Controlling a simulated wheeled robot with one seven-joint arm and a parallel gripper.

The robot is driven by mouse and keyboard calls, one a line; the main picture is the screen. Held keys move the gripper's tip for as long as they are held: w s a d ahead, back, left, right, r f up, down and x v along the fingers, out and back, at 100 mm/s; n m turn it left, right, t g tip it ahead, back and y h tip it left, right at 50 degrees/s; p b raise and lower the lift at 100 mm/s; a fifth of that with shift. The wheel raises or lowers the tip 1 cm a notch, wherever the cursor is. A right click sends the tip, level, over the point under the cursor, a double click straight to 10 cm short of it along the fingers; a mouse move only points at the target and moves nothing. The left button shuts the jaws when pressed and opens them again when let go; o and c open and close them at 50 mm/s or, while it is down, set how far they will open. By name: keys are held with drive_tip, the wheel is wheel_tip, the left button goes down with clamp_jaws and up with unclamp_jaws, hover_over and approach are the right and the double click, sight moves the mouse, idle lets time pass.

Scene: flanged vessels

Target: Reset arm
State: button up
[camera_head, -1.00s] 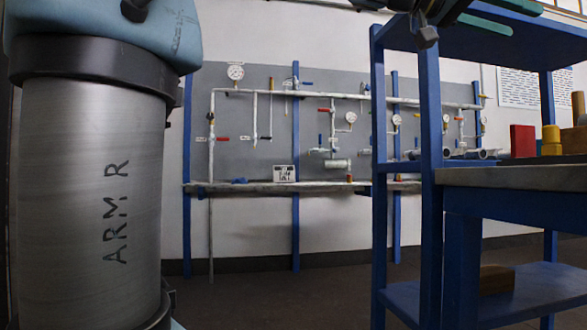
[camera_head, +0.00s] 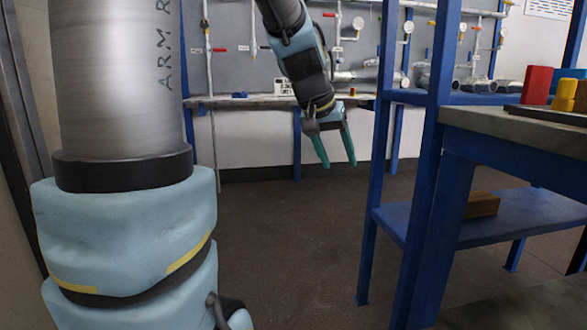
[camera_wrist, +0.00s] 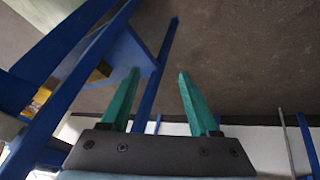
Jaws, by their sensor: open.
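My gripper (camera_head: 337,162) hangs from my arm near the middle of the head view, pointing down. Its two green fingers are apart with nothing between them. In the wrist view my gripper (camera_wrist: 154,78) also shows open and empty, with dark floor beyond the fingertips. It is in free air to the left of the blue workbench frame and in front of the wall bench.
A blue-framed workbench (camera_head: 480,125) stands at the right, with a red block (camera_head: 537,85) and yellow pieces (camera_head: 566,93) on top. A wooden block (camera_head: 482,205) lies on its lower shelf. Pipes and gauges line the back wall. The floor (camera_head: 290,250) in the middle is clear.

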drive_tip(key=s+a+f+n+g+y+p, duration=0.1)
drive_tip(key=s+a+f+n+y+p, duration=0.15)
drive_tip(key=s+a+f, duration=0.4)
drive_tip(key=s+a+f+n+g+y+p, duration=0.1)
drive_tip(key=s+a+f+y+p, duration=0.2)
drive_tip(key=a, duration=0.7)
wheel_tip(320, 180, up, 36)
drive_tip(key=s+h+p, duration=0.1)
drive_tip(key=p, duration=3.5)
drive_tip(key=shift+d+r+p, duration=0.2)
drive_tip(key=shift+r+p, duration=0.05)
drive_tip(key=shift+p, duration=0.15)
drive_tip(key=shift+s, duration=0.1)
